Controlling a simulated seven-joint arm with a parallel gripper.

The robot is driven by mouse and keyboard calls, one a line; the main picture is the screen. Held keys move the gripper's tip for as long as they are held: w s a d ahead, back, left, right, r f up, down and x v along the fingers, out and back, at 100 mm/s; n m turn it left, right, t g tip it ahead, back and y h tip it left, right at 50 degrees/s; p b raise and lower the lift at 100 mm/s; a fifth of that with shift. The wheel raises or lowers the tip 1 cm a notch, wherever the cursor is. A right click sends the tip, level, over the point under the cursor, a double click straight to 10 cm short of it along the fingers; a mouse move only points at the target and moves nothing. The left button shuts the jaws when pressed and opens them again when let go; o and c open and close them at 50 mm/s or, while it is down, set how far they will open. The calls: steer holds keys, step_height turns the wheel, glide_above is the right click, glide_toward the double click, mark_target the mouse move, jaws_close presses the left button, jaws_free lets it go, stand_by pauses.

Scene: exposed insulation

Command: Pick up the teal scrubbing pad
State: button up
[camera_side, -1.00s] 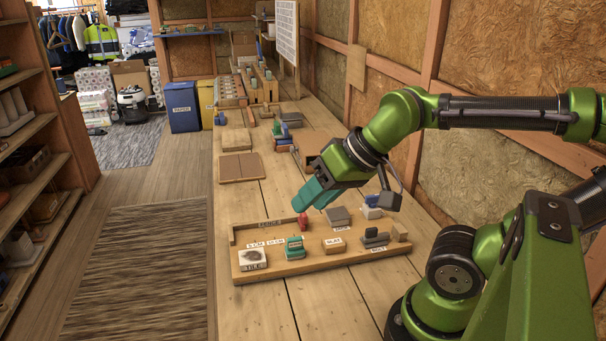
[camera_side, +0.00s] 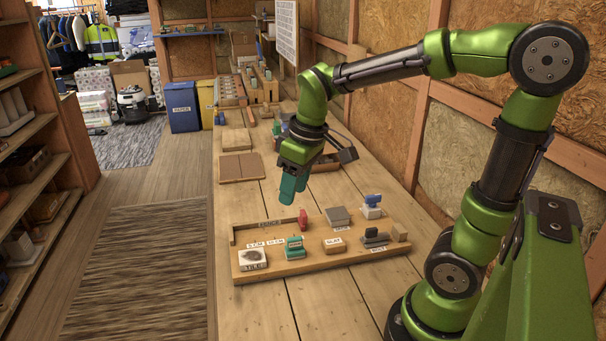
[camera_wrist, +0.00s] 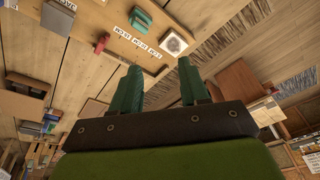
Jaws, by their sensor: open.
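The teal scrubbing pad (camera_side: 295,248) sits on the wooden tray (camera_side: 330,263), near its front edge, between a white tile-like block and a tan block. A teal piece that looks like the same pad (camera_wrist: 139,22) shows near the top of the wrist view. My gripper (camera_side: 288,197) points down above the far side of the tray, apart from the pad. Its two teal fingers (camera_wrist: 160,78) are spread with nothing between them.
Around the pad on the tray are a white block with a dark patch (camera_side: 252,258), a red item (camera_side: 303,219), a tan block (camera_side: 334,244), a grey block (camera_side: 338,216) and a dark item (camera_side: 374,236). A blue-topped item (camera_side: 371,203) is at the back right.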

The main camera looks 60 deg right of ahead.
steer(key=w+d+n+g, duration=0.2)
steer(key=w+d+n, duration=0.1)
steer(key=n, duration=0.5)
glide_above(295, 238)
steer(key=shift+g+h, duration=0.3)
steer(key=f, duration=1.1)
steer(key=shift+w+f, duration=0.2)
steer(key=shift+w, duration=0.05)
steer(key=f, duration=0.5)
steer(key=shift+s+f, duration=0.1)
steer(key=shift+s, duration=0.1)
steer(key=c, duration=0.8)
steer(key=shift+o, duration=0.2)
step_height(295, 238, up, 10)
steer(key=shift+r, duration=0.1)
